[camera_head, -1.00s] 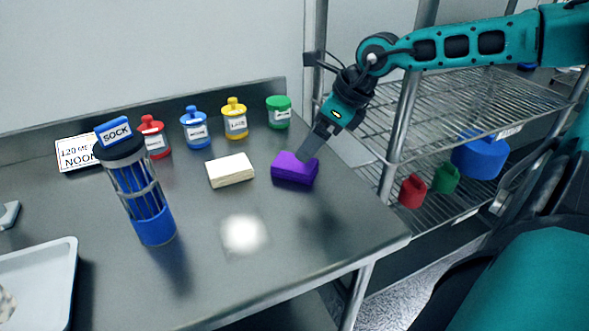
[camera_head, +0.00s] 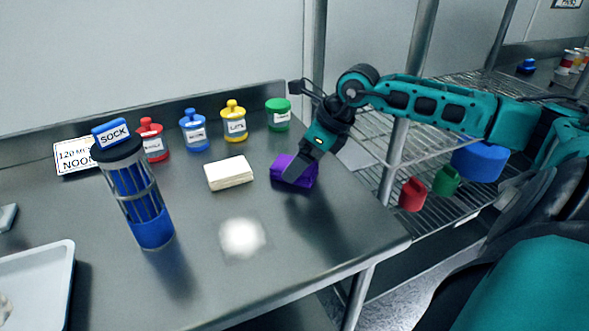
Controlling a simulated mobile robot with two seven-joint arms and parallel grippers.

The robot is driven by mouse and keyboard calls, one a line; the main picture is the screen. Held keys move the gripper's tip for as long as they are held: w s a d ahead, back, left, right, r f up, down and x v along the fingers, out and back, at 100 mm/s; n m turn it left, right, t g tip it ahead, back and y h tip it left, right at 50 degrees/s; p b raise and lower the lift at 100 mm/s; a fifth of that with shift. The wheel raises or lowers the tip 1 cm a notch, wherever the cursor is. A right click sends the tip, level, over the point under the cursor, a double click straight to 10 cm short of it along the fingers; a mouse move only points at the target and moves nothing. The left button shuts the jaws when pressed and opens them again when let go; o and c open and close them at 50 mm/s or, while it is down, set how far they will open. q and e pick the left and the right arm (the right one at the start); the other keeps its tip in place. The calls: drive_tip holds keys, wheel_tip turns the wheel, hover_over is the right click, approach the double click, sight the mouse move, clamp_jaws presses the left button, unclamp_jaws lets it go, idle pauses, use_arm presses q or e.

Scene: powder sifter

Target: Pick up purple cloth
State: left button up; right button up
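The purple cloth (camera_head: 281,170) is a folded block on the metal table, right of a white folded cloth (camera_head: 229,173). My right gripper (camera_head: 293,176) comes down from the upper right, with its fingers over the front right part of the purple cloth and hiding some of it. I cannot tell whether the fingers are closed on it or only in front of it. The cloth appears to rest on the table. My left gripper is not in view.
A clear and blue cylinder labelled SOCK (camera_head: 139,195) stands at the left. Red (camera_head: 151,141), blue (camera_head: 194,132), yellow (camera_head: 234,121) and green (camera_head: 278,115) containers line the back. A white powder patch (camera_head: 242,237) lies in front. A tray (camera_head: 40,287) sits front left.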

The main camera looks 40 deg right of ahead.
drive_tip(key=shift+x, duration=0.8)
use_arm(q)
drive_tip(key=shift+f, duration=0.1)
use_arm(e)
drive_tip(key=shift+c, duration=0.4)
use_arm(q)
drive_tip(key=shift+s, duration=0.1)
use_arm(e)
drive_tip(key=c, duration=1.1)
drive_tip(key=shift+c, duration=0.2)
use_arm(q)
drive_tip(key=p, duration=0.1)
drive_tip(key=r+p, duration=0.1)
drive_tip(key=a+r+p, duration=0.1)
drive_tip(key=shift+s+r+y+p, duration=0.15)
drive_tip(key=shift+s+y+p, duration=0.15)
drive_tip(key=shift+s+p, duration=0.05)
use_arm(e)
wheel_tip(320, 180, up, 20)
drive_tip(key=o, duration=0.6)
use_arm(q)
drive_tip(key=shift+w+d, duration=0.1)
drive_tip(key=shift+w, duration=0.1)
use_arm(e)
drive_tip(key=c, duration=0.4)
